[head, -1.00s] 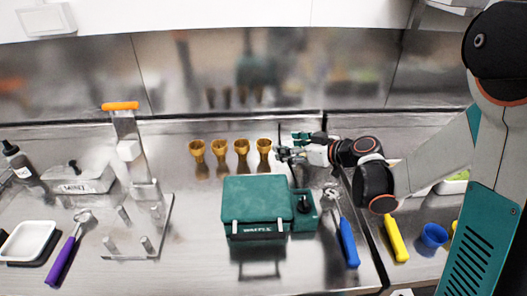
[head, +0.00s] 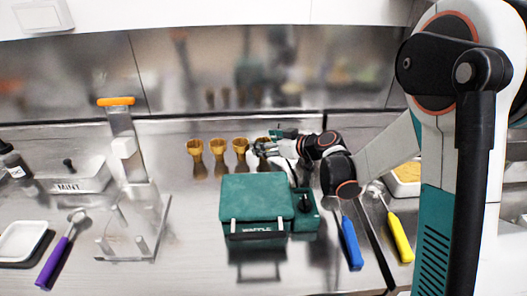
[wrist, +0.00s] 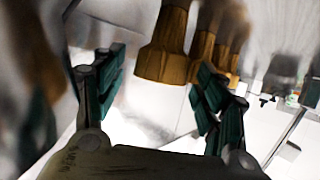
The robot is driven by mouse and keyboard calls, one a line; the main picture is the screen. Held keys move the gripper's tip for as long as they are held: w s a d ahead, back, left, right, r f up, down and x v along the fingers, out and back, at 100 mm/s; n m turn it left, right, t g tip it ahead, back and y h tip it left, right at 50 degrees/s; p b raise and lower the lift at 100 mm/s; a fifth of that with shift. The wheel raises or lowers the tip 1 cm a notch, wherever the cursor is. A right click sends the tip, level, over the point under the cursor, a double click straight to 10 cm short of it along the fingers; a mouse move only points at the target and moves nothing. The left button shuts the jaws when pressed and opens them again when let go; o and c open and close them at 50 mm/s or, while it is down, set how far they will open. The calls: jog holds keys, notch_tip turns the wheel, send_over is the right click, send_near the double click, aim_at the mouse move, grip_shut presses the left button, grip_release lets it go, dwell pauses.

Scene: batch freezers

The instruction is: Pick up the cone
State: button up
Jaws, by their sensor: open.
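Several golden-brown cones stand in a row behind the green waffle box in the head view. The rightmost cone (head: 262,163) is partly covered by my gripper (head: 272,147). In the wrist view my gripper (wrist: 160,85) is open, its green-padded fingers spread. The nearest cone (wrist: 165,50) shows between and beyond the fingers, closer to the right finger. I cannot tell whether the finger touches it. Other cones (wrist: 202,50) line up behind it. The leftmost cone (head: 195,150) stands clear in the head view.
The green waffle box (head: 256,205) is just in front of the cones. A stand with an orange top (head: 116,102) is to the left. A blue-handled scoop (head: 350,245) and a yellow-handled one (head: 400,240) lie to the right. The steel backsplash (head: 220,70) is close behind.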

jog(key=c, duration=0.8)
jog(key=shift+r, duration=0.1)
